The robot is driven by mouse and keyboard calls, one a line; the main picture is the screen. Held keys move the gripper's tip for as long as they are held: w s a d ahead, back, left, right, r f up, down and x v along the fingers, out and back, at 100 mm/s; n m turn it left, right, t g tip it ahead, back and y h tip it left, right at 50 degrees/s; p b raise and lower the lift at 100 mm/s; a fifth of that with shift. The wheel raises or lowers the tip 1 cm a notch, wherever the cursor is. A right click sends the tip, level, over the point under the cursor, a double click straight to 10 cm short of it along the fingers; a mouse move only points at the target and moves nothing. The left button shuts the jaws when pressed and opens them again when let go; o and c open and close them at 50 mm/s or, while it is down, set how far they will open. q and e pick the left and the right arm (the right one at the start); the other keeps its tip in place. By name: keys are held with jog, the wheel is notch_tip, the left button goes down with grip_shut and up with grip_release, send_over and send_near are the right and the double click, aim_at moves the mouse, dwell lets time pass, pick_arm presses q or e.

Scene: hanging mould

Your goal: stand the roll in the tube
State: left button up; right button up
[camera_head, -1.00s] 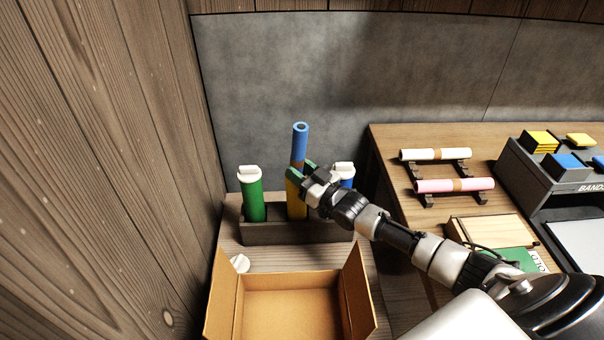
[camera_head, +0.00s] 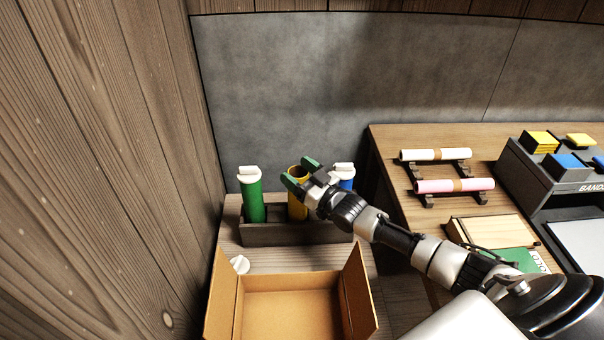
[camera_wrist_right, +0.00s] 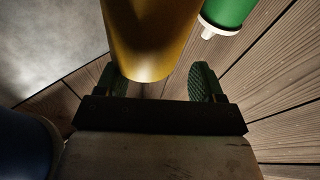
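The yellow tube (camera_head: 297,205) stands upright in a dark rack, between a green and a blue tube, with its mouth uncapped. The blue roll is no longer in sight; I cannot make out inside the tube whether it stands there. My right gripper (camera_head: 301,174) is open at the yellow tube's top, one finger on each side. In the right wrist view the fingers (camera_wrist_right: 160,85) are spread and empty, with the yellow tube (camera_wrist_right: 150,35) just beyond them. My left gripper is not in view.
The green tube (camera_head: 252,198) and blue tube (camera_head: 345,174) have white caps. A loose white cap (camera_head: 239,264) lies before the rack (camera_head: 268,234). An open cardboard box (camera_head: 290,281) is in front. Cream (camera_head: 435,154) and pink (camera_head: 436,187) rolls lie on stands at right.

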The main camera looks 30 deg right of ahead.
jog(key=p+v, duration=0.6)
jog(key=v, duration=0.5)
jog(key=shift+w+a, duration=0.1)
dwell(0.5)
